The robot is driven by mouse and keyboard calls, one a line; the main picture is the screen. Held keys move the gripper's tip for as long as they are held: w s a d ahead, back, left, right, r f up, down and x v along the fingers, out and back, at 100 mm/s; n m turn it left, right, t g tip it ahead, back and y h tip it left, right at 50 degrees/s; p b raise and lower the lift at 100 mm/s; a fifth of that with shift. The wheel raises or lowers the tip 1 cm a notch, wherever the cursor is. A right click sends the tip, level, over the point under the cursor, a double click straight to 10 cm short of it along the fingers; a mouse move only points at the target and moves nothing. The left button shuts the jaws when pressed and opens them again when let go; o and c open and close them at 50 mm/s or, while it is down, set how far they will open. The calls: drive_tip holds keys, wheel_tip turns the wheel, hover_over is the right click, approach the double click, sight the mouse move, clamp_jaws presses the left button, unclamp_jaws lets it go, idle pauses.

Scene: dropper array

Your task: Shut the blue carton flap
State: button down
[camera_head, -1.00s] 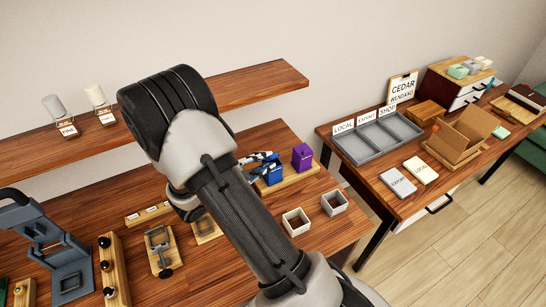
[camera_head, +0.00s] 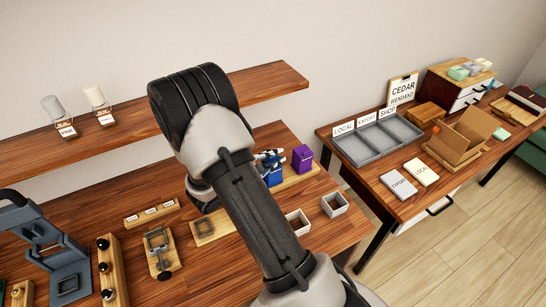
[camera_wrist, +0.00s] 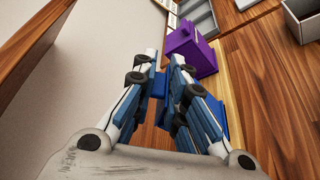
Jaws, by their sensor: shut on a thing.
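The blue carton (camera_head: 275,178) stands on a light wooden board on the long table, partly hidden behind my arm and gripper. My gripper (camera_head: 270,157) is at the top of this carton. In the wrist view the two fingers (camera_wrist: 165,72) are close together, with blue carton parts (camera_wrist: 160,85) showing between and beside them. The gripper is shut on the blue carton at its upper part. The fingers cover the flap, so its angle cannot be told.
A purple carton (camera_head: 302,158) stands just right of the blue one, close to the fingertips; it also shows in the wrist view (camera_wrist: 188,50). Open square bins (camera_head: 334,205) stand in front. A wooden shelf (camera_head: 268,82) runs along the wall behind.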

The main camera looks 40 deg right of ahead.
drive_tip(key=shift+f+m+b, duration=0.25)
drive_tip(key=shift+m+b, duration=0.05)
drive_tip(key=shift+b, duration=0.8)
drive_tip(key=shift+s+t+b, duration=0.15)
drive_tip(key=shift+t+b, duration=0.15)
drive_tip(key=shift+b, duration=0.3)
drive_tip(key=shift+m, duration=0.3)
drive_tip(key=shift+r, duration=0.15)
drive_tip(key=c, duration=1.9)
unclamp_jaws()
drive_tip(key=shift+c, duration=0.2)
drive_tip(key=shift+a, duration=0.1)
drive_tip(key=v, duration=1.2)
drive_tip(key=shift+f, duration=0.25)
